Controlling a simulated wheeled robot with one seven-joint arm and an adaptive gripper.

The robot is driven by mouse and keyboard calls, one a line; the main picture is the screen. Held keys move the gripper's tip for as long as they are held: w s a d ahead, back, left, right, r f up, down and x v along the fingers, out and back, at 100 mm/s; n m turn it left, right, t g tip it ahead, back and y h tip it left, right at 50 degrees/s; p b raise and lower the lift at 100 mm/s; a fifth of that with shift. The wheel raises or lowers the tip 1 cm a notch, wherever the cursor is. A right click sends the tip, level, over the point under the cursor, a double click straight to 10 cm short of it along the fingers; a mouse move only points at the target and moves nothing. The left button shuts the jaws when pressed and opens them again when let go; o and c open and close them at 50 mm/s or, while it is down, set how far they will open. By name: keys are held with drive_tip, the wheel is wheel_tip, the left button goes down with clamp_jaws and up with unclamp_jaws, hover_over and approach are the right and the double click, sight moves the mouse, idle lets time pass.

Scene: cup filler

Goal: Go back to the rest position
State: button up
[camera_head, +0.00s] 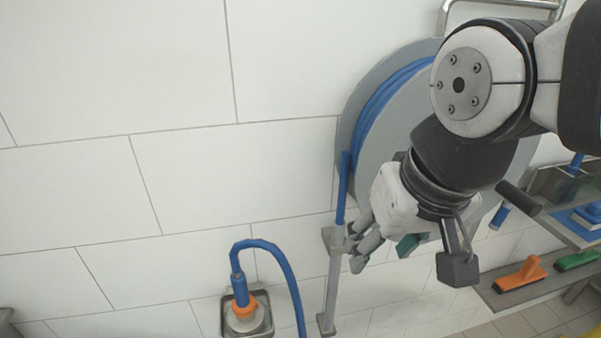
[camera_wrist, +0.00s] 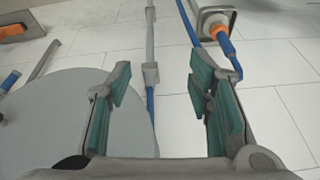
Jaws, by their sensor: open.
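My gripper (camera_head: 383,246) is in the right half of the head view, in front of a grey hose reel (camera_head: 357,112) wound with blue hose. In the wrist view my gripper (camera_wrist: 160,100) shows two green-padded fingers spread wide, with nothing between them. Behind the gap are the reel's grey disc (camera_wrist: 62,115), a grey upright bar (camera_wrist: 150,40) and a thin blue hose. The gripper looks apart from the bar, but the exact distance is hard to tell. My arm hides part of the reel in the head view.
A blue hose (camera_head: 284,262) with an orange-collared nozzle (camera_head: 243,310) sits in a wall holder (camera_head: 262,322) at the lower middle. Shelves at right hold an orange brush (camera_head: 519,275) and a green brush (camera_head: 576,260). The white tiled wall (camera_head: 110,70) at left is clear.

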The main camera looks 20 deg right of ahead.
drive_tip(key=shift+s+d+f+n, duration=0.1)
drive_tip(key=shift+s+d+n, duration=0.2)
drive_tip(key=shift+s, duration=0.3)
drive_tip(key=shift+s+d+n, duration=0.15)
drive_tip(key=shift+s+n, duration=0.25)
drive_tip(key=shift+s, duration=0.2)
idle(0.8)
